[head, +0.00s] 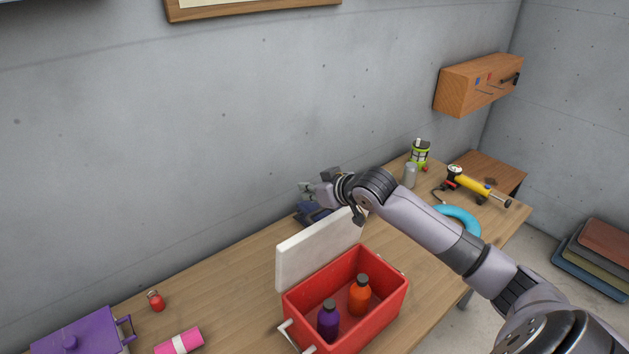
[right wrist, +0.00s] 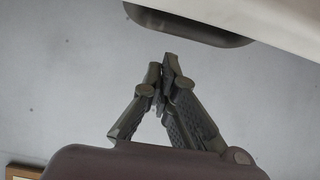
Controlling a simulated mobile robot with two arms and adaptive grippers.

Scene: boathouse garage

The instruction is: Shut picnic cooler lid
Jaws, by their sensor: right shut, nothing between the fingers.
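The picnic cooler (head: 372,317) is a red box on the wooden bench, low in the head view. Its white lid (head: 312,250) stands open, tilted up along the cooler's back side. A purple bottle (head: 328,322) and an orange bottle (head: 359,296) stand inside. My right gripper (head: 307,188) is behind and above the lid's upper edge, near the wall, partly hidden by its own wrist. In the right wrist view its fingers (right wrist: 165,65) are together and empty, with a pale slab edge (right wrist: 290,25) at the upper right. My left gripper is out of view.
The concrete wall (head: 170,150) is close behind the gripper. A dark blue item (head: 310,214) sits behind the lid. A blue ring (head: 458,217), yellow tool (head: 474,186) and green lantern (head: 419,153) are to the right. A pink roll (head: 179,341) and purple box (head: 82,333) are left.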

